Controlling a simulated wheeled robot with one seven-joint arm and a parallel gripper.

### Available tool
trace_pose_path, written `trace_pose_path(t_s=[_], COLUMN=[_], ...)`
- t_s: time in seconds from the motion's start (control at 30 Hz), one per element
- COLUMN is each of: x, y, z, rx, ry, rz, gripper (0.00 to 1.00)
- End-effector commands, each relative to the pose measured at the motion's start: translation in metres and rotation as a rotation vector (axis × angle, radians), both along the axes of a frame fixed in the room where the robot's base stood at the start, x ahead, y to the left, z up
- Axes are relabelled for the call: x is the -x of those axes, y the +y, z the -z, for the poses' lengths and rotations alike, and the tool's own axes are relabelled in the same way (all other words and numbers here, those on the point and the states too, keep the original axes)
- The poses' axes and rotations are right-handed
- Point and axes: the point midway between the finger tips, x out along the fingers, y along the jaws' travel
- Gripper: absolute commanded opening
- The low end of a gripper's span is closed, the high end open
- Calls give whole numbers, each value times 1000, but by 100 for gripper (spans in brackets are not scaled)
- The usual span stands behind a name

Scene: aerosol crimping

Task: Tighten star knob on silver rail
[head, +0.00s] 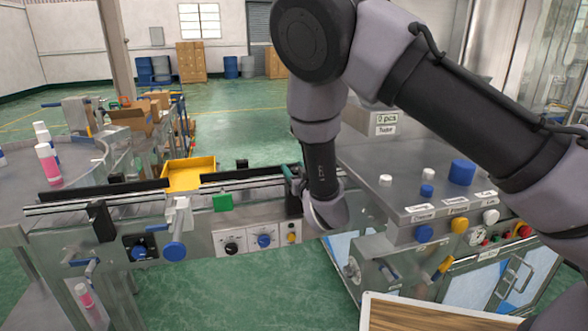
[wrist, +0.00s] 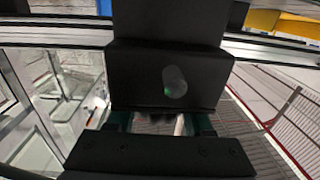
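The silver rail (head: 120,203) runs across the conveyor in the head view. My gripper is at its right end, largely hidden behind my wrist, with one teal finger (head: 290,174) showing by a black block (head: 293,203). In the wrist view a large black block (wrist: 165,75) with an oval recess fills the middle. The fingertips of my gripper (wrist: 161,123) show below it, apart, with a pale strip and a dark edge between them. I cannot make out the star knob there; the black block and my gripper cover that spot.
A blue knob (head: 174,251) and a control panel (head: 248,241) are on the conveyor's front. A yellow bin (head: 190,172) stands behind the rail. A grey machine table (head: 405,185) with blue and white caps is at the right. A pink bottle (head: 48,164) stands at left.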

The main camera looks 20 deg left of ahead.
Motion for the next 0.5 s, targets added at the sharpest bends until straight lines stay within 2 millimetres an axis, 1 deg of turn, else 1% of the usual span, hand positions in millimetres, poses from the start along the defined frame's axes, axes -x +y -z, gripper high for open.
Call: trace_pose_path(t_s=[0.27,0.5], x=[0,-1], y=[0,-3], z=[0,0], rx=[-2,-3], ry=[0,1], rz=[30,158], gripper=[0,0])
